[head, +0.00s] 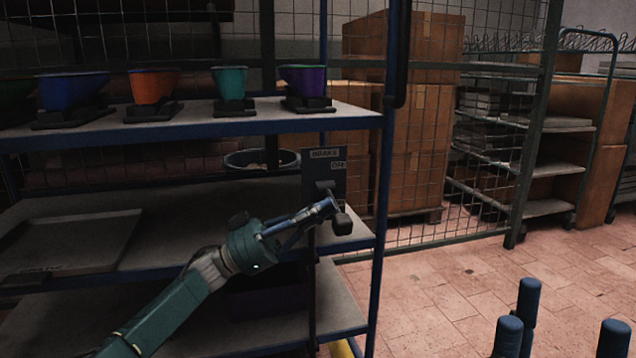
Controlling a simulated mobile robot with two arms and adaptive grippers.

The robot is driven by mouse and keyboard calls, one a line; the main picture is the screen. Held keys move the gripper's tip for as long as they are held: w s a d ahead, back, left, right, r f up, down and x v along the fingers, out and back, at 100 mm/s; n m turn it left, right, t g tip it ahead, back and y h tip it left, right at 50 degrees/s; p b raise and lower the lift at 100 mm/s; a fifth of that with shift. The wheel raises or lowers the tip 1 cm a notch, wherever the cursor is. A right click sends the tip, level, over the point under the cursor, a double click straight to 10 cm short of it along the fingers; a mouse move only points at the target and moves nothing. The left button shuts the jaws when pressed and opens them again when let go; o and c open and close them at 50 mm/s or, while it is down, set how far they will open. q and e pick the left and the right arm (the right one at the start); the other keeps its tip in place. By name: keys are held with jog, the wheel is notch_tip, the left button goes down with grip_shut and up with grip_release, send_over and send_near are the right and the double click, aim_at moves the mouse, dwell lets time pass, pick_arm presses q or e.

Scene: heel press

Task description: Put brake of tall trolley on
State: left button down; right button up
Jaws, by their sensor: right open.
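The tall trolley (352,120) has blue edges and grey shelves and stands at the left and centre. A dark plate (312,190) marked BRAKE hangs at its right end, with a small, partly legible label at the right. A dark lever with a black block-like end (342,224) is in front of the plate. My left gripper (325,211) reaches in from the lower left, its blue fingers close beside the block; contact and finger gap are unclear. My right gripper (560,318) appears at the bottom right as blue fingers pointing up, spread apart and empty.
Coloured bins (152,86) stand on the upper shelf, and a round tub (262,160) behind the plate. A flat tray (70,240) lies on the middle shelf. A mesh fence (520,150) and boxes stand behind. Tiled floor (440,290) is clear at the right.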

pick_arm(q)
jog(key=shift+f, duration=0.3)
dwell(0.4)
jog(key=shift+r, duration=0.1)
